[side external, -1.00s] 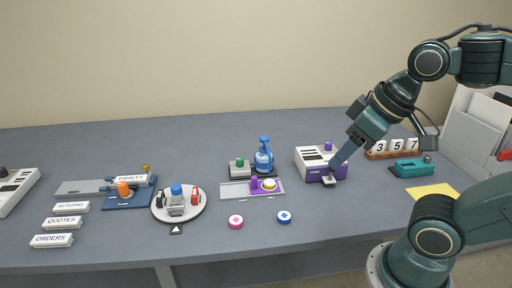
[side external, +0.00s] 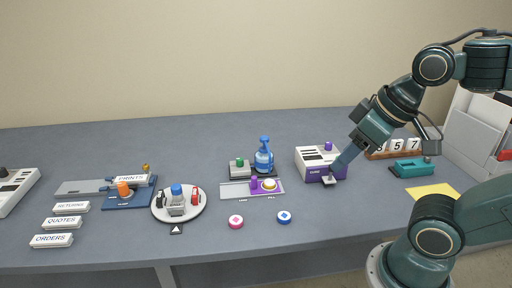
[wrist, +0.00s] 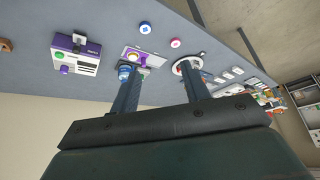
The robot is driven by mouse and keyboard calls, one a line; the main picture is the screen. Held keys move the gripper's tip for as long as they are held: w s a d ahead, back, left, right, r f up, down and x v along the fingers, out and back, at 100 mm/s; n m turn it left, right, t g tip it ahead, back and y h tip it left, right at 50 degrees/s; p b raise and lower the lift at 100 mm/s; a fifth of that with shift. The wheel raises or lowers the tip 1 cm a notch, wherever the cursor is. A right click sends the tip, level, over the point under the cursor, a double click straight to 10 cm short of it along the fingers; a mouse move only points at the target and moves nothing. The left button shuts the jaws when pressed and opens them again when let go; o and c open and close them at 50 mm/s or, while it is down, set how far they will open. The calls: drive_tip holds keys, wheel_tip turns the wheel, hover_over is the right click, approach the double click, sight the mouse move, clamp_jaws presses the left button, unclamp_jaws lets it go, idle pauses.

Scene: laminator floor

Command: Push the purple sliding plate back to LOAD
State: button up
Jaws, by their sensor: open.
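The purple sliding plate (side external: 258,190) sits at the right end of its pale track (side external: 232,190) on the table. It carries a purple knob (side external: 254,183) and a round yellow-and-white piece (side external: 269,185). Small labels lie in front of the track, too small to read surely. My gripper (side external: 329,180) is to the right of the plate, apart from it, by the front right of a white-and-purple machine (side external: 312,160). In the wrist view my gripper (wrist: 162,70) is open and empty, with the purple plate (wrist: 131,53) beyond its fingers.
A blue bottle (side external: 263,157) stands behind the track. A pink button (side external: 236,222) and a blue button (side external: 284,217) lie in front. A round tray (side external: 158,211) stands left of the track. The table between plate and machine is clear.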

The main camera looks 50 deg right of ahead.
drive_tip(key=shift+c, duration=0.6)
drive_tip(key=shift+w, duration=0.1)
drive_tip(key=w+d+n+g, duration=0.2)
drive_tip(key=w+n, duration=0.1)
drive_tip(key=w, duration=0.5)
drive_tip(key=w+d+n+g, duration=0.1)
drive_tip(key=w+d+n, duration=0.1)
drive_tip(key=w, duration=0.6)
drive_tip(key=w+d+f+n+g, duration=0.1)
drive_tip(key=w+d+f+n, duration=0.2)
drive_tip(key=w+f, duration=0.3)
drive_tip(key=w+d+f+n+g, duration=0.2)
drive_tip(key=w+d+f, duration=0.2)
drive_tip(key=w+f, duration=0.2)
drive_tip(key=shift+w+f+n, duration=0.2)
drive_tip(key=shift+w+n, duration=0.2)
drive_tip(key=shift+w, duration=0.75)
